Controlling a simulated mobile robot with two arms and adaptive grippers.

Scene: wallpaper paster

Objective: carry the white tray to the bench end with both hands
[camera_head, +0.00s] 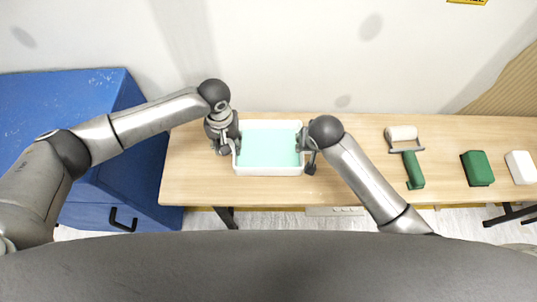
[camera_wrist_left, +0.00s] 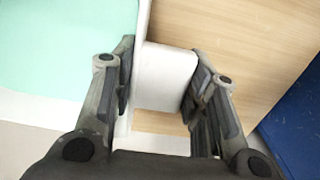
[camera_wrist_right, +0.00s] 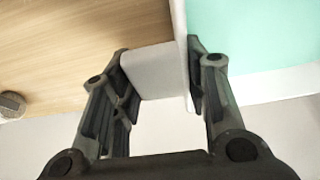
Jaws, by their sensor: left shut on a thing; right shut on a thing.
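The white tray (camera_head: 268,171) with a mint-green inside lies at the left part of the wooden bench (camera_head: 350,190). My left gripper (camera_head: 229,146) is at the tray's left side. In the left wrist view my left gripper (camera_wrist_left: 160,85) is shut on the white handle block (camera_wrist_left: 165,78) of the tray's side wall. My right gripper (camera_head: 306,150) is at the tray's right side. In the right wrist view my right gripper (camera_wrist_right: 155,80) is shut on the opposite handle block (camera_wrist_right: 150,70). I cannot tell whether the tray touches the bench.
A roller with a green handle (camera_head: 412,168), a green block (camera_head: 477,168) and a white block (camera_head: 521,167) lie to the right on the bench. A blue cabinet (camera_head: 90,100) stands at the left end. A wall runs behind.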

